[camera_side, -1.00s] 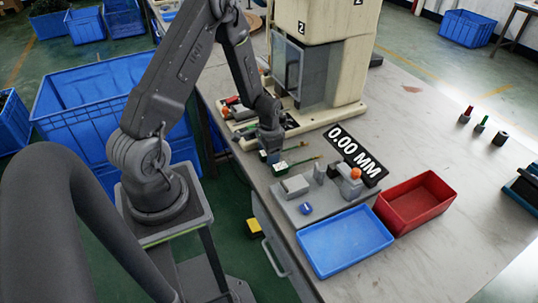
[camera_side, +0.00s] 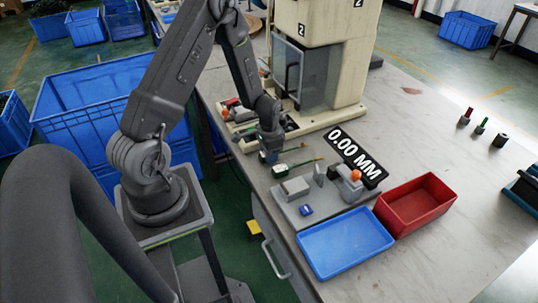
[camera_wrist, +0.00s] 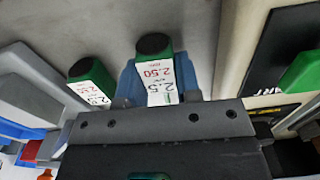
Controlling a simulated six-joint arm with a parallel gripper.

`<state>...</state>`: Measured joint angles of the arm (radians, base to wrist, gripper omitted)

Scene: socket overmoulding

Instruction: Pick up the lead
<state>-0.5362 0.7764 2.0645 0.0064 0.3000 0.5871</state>
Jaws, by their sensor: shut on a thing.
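The lead (camera_side: 280,170) shows in the side view as a small green-and-white body with a thin cable running right, close beside the bench's near edge. My gripper (camera_side: 270,157) is low, right at the lead's body. In the wrist view a green-and-white body with a dark end and a "2.50" label (camera_wrist: 158,72) sits between the fingers of my gripper (camera_wrist: 156,98), which is shut on it. A second similar green-and-white body (camera_wrist: 92,82) lies to the left, outside the jaws. The lead's cable end is not clear in the wrist view.
A grey fixture (camera_side: 325,203) with blocks and an orange knob stands just right of the lead. A blue tray (camera_side: 345,242) and a red tray (camera_side: 416,203) are in front. A cream machine (camera_side: 322,55) stands behind.

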